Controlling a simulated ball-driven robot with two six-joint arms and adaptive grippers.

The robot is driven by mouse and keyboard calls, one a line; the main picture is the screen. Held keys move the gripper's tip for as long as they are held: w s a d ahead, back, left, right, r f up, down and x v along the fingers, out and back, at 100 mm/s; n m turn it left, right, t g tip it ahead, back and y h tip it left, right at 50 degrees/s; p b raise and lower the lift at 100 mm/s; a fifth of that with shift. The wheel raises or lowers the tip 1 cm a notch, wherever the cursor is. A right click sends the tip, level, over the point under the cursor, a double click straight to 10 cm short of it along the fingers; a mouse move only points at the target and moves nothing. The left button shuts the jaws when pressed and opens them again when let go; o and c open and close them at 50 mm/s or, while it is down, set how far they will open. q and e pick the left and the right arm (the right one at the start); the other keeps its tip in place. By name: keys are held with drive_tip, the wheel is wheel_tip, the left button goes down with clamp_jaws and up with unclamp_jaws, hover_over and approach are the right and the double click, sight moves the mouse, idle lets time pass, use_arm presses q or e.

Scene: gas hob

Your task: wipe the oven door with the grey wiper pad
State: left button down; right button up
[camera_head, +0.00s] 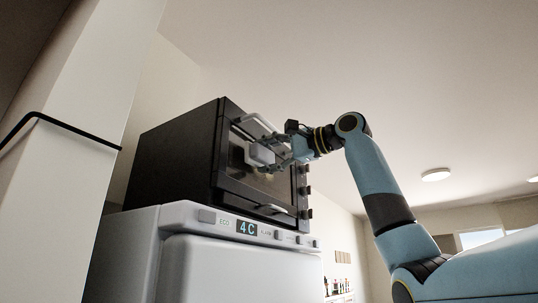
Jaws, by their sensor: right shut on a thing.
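The black oven (172,158) stands on top of a white appliance. Its door (238,180) has a glass front and faces right, toward my right arm. My right gripper (275,160) is in front of the door and is shut on the grey wiper pad (258,154). The pad is pale and blocky and appears close against the upper middle of the door glass; I cannot tell whether it touches. The gripper's fingers hide part of the glass. My left gripper is not in view.
The white appliance (160,222) below has a panel with a lit display (247,228). A light bar handle (258,121) stands out near the door's top, and several knobs (304,190) line its right side. A pale pillar (90,110) with a black rail stands at left.

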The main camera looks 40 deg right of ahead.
drive_tip(key=shift+w+a+p, duration=0.3)
drive_tip(key=shift+w+p, duration=0.1)
drive_tip(key=shift+w, duration=0.15)
